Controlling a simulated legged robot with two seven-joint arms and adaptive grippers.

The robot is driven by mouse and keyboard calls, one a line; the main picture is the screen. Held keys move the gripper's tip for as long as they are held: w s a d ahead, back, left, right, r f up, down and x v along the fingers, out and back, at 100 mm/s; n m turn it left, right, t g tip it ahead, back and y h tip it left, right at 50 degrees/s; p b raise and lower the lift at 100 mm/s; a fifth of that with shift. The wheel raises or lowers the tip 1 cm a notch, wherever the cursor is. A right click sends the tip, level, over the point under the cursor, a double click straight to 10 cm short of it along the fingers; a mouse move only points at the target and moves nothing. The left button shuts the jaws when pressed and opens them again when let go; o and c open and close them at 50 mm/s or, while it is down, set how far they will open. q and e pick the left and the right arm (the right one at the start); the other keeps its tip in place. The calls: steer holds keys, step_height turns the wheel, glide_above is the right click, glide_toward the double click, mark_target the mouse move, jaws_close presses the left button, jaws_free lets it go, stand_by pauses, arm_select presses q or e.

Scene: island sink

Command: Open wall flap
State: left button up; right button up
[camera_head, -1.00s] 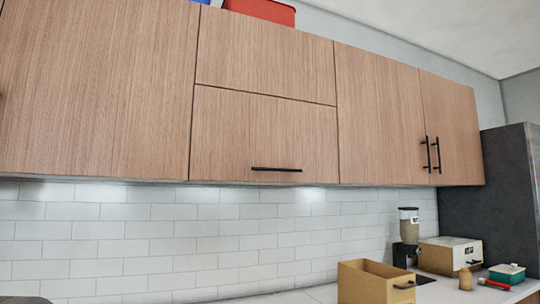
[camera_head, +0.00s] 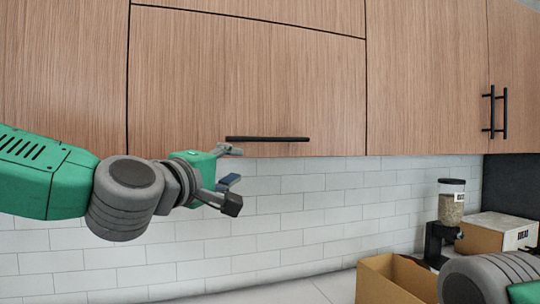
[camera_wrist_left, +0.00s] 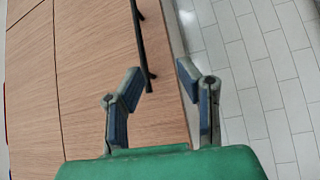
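The wall flap (camera_head: 215,80) is a closed wood-grain panel in the upper cabinets, with a black horizontal bar handle (camera_head: 267,139) along its lower edge. My left gripper (camera_head: 232,167) is just below and left of the handle in the head view, with its fingers apart and nothing between them. In the left wrist view the gripper (camera_wrist_left: 158,84) is open, and the handle (camera_wrist_left: 142,45) runs ahead of the fingertips, close to the left finger. I cannot tell whether that finger touches it. Part of my right arm shows at the lower right of the head view; its gripper is out of view.
A cabinet door pair with vertical black handles (camera_head: 494,112) is at the right. White tiled wall (camera_head: 300,205) lies below the cabinets. On the counter stand an open tan box (camera_head: 385,280), a dispenser (camera_head: 449,212) and a cardboard box (camera_head: 493,233).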

mark_target(268, 140)
arm_select(q)
steer(key=shift+t, duration=0.3)
steer(key=w+d+r+p, duration=0.1)
steer(key=w, duration=0.2)
steer(key=w+d+r+p, duration=0.1)
steer(key=w+d+r, duration=0.1)
steer(key=w+d+r+p, duration=0.1)
steer(key=w, duration=0.2)
steer(key=shift+w+d+r, duration=0.15)
steer(key=shift+w+r, duration=0.05)
steer(key=shift+w, duration=0.1)
steer(key=w+d, duration=0.1)
steer(key=w+d+p, duration=0.1)
steer(key=w+d, duration=0.1)
steer(key=shift+r, duration=0.25)
steer(key=shift+w+d, duration=0.2)
steer(key=shift+d, duration=0.1)
steer(key=shift+a, duration=0.35)
steer(key=shift+c, duration=0.5)
steer(key=shift+a, duration=0.25)
jaws_close()
steer(key=shift+f, duration=0.1)
arm_select(e)
steer(key=r, duration=0.4)
steer(key=shift+w+d+r, duration=0.15)
steer(key=shift+d+r, duration=0.1)
